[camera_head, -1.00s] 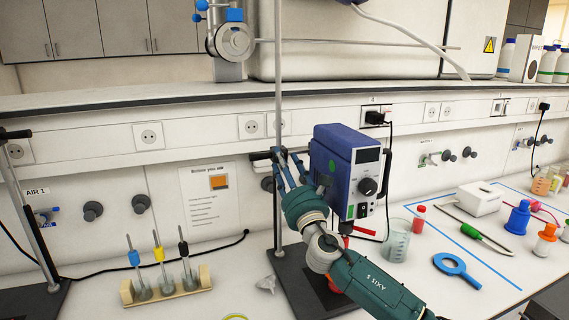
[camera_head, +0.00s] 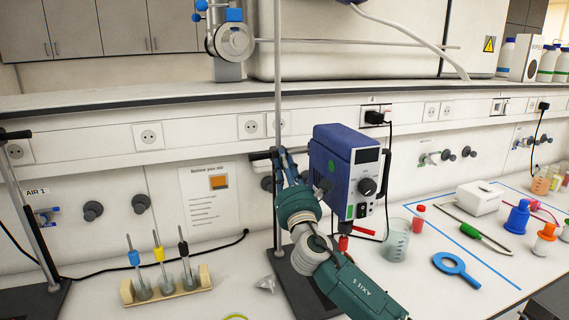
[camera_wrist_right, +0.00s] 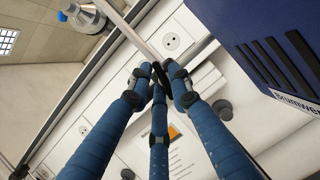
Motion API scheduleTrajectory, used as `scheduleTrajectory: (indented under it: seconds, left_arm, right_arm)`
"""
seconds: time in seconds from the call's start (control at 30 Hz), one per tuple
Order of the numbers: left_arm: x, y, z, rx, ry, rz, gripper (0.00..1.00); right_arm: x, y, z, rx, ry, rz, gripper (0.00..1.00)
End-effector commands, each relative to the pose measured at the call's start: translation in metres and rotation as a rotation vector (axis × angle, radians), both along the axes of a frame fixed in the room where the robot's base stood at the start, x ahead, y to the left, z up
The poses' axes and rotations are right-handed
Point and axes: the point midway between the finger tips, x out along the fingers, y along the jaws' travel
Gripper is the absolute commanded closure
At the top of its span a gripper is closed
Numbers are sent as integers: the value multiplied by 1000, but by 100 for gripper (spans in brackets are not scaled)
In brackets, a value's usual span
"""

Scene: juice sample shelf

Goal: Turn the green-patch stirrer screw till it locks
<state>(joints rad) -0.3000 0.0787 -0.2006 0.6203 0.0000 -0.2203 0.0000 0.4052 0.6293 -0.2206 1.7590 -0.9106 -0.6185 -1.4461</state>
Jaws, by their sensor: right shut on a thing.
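The blue stirrer (camera_head: 345,170) hangs on an upright metal rod (camera_head: 278,90), with a green patch (camera_head: 331,166) on its side. A dark clamp screw (camera_head: 263,155) sits at the rod, left of the stirrer. My right gripper (camera_head: 280,156) has its blue fingers closed around the screw at the rod. In the right wrist view the three fingers (camera_wrist_right: 160,78) come together on a black part, the screw (camera_wrist_right: 158,68), next to the slanting rod. The fingers hide much of the screw, so I cannot tell how far it is turned. My left gripper is not in view.
A glass beaker (camera_head: 395,240) stands right of the stand base (camera_head: 295,290). A wooden rack (camera_head: 170,287) with blue, yellow and black-topped pieces stands at left. A blue ring-shaped tool (camera_head: 456,266) lies at right. The shelf edge (camera_head: 150,95) runs behind the rod.

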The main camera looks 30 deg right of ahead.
Motion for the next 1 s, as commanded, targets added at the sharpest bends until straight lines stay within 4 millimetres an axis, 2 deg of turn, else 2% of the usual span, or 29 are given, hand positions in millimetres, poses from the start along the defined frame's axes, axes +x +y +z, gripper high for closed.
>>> scheduleTrajectory:
  seconds: [0.57,1.0]
  left_arm:
    - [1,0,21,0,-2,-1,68]
    - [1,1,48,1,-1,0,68]
  right_arm:
    - [0,0,7,537,-132,2,100]
    - [-1,-3,10,933,-228,0,100]
